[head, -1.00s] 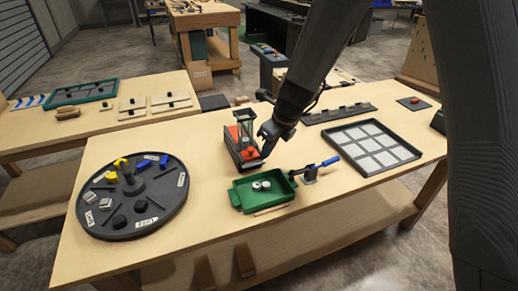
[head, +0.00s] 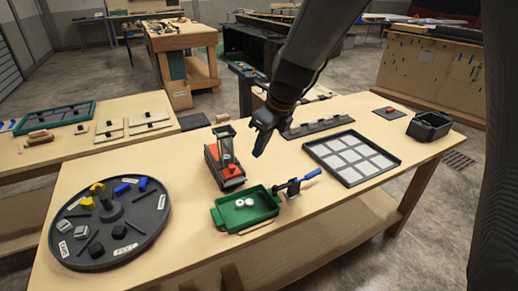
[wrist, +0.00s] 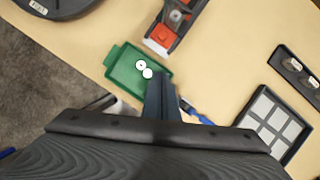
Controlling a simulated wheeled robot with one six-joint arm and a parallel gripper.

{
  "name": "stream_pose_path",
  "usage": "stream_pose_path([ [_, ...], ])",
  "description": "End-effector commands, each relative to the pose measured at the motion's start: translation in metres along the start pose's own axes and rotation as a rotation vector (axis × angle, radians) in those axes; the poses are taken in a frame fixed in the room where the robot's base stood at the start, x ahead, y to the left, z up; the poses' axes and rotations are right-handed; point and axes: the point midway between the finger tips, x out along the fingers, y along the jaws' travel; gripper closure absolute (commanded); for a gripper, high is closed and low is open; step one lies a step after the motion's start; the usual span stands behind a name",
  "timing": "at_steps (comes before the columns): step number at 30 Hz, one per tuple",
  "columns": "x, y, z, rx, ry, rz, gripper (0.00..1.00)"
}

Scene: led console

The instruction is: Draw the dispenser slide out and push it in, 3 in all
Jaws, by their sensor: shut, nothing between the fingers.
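The dispenser (head: 212,158) stands in the middle of the table, dark-bodied with a clear upright tube and an orange-red slide (head: 232,171) at its front. It also shows at the top of the wrist view (wrist: 170,30). A green tray (head: 230,217) in front of it holds two white round pieces (head: 244,202); the tray also shows in the wrist view (wrist: 120,68). My gripper (head: 258,152) is shut and empty, raised to the right of the dispenser and apart from it. In the wrist view its fingers (wrist: 160,95) point down beside the tray.
A round dark turntable (head: 110,225) with several small parts is at left. A blue-handled lever (head: 312,174) stands right of the green tray. A grid tray (head: 350,156), a dark rail (head: 320,125) and a black bin (head: 429,125) are farther right.

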Motion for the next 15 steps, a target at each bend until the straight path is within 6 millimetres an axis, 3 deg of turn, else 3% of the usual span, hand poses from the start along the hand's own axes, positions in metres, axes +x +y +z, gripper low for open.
stream_pose_path([
  [7, 0.000, 0.000, 0.000, 0.000, 0.000, 0.000, 0.98],
  [10, 0.011, 0.000, 0.010, 0.009, -0.005, -0.005, 0.81],
  [13, 0.037, 0.004, 0.036, 0.035, -0.017, -0.018, 0.65],
  [15, 0.048, 0.006, 0.050, 0.055, -0.028, -0.026, 0.63],
])
